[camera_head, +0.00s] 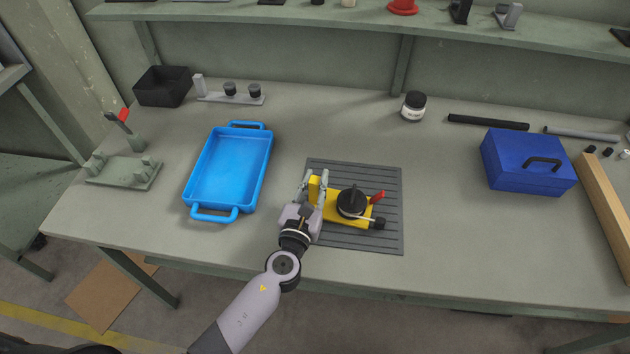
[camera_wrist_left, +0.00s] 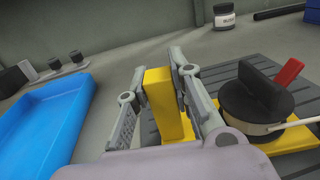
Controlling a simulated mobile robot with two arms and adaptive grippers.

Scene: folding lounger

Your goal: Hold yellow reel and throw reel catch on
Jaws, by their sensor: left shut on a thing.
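The yellow reel (camera_head: 343,208) lies on a dark ribbed mat (camera_head: 385,240) near the middle of the bench. It has a yellow base, a round black drum (camera_head: 351,202) and a red lever (camera_head: 377,197) on its right side. My left gripper (camera_head: 313,190) is shut on the upright yellow end of the reel, at its left. In the left wrist view the yellow upright (camera_wrist_left: 163,104) stands between the two fingers, with the black drum and red lever (camera_wrist_left: 289,72) to the right. My right gripper is not in view.
A blue tray (camera_head: 190,193) stands left of the mat, and a blue toolbox (camera_head: 524,165) stands at the right. A white jar with a black lid (camera_head: 413,107) stands behind. A fixture with a red handle (camera_head: 122,170) is at far left. Bench is clear right of the mat.

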